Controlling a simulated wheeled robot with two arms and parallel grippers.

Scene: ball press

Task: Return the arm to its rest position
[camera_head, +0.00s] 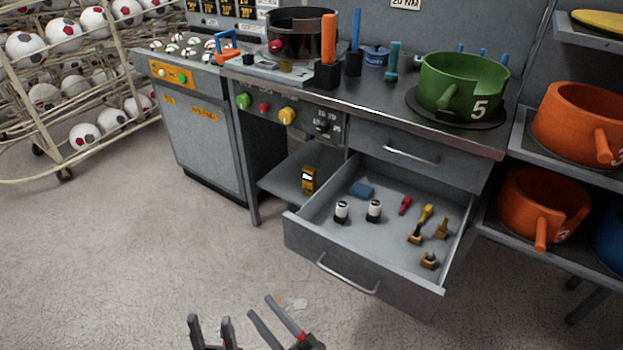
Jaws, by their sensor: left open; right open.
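My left gripper (212,328) is at the bottom edge of the head view, its two dark fingers pointing up and spread apart. My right gripper (277,318) is just to the right of it, also with its fingers apart, one of them with a red stripe. Both are empty and over the floor, in front of the workbench and apart from it. The arms behind the grippers are mostly cut off by the lower picture edge.
The workbench's lower drawer (345,271) stands open with several small tools inside. A green pot (440,85) marked 5 sits on the bench top. A ball rack (125,85) stands at left. The floor (110,250) is clear.

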